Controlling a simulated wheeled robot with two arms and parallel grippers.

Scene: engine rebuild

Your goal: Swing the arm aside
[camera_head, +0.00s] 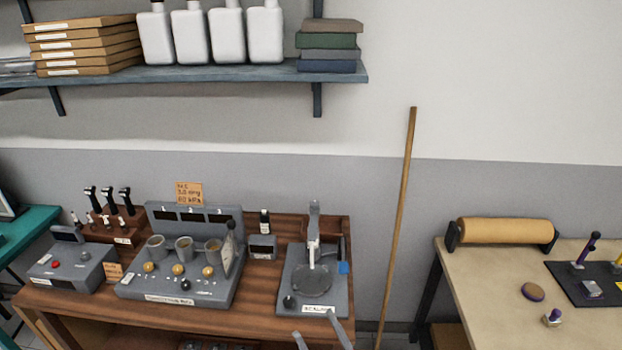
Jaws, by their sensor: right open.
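A grey bench device (299,290) stands at the right end of the wooden bench. It has a dark round plate, an upright post at the back and a light grey arm (313,252) that reaches down over the plate. A blue piece (343,268) sits on its right side. My right gripper (314,323) shows at the bottom edge, in front of the device's label. Its two grey fingers are spread apart with nothing visible between them. It appears apart from the arm. My left gripper is not in view.
Left of the device are a small grey box (262,247), a dark bottle (264,220) and a larger grey instrument (181,286) with three cups. A broomstick (397,225) leans on the wall to the right. A shelf (200,75) hangs above. A beige table (480,295) stands at right.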

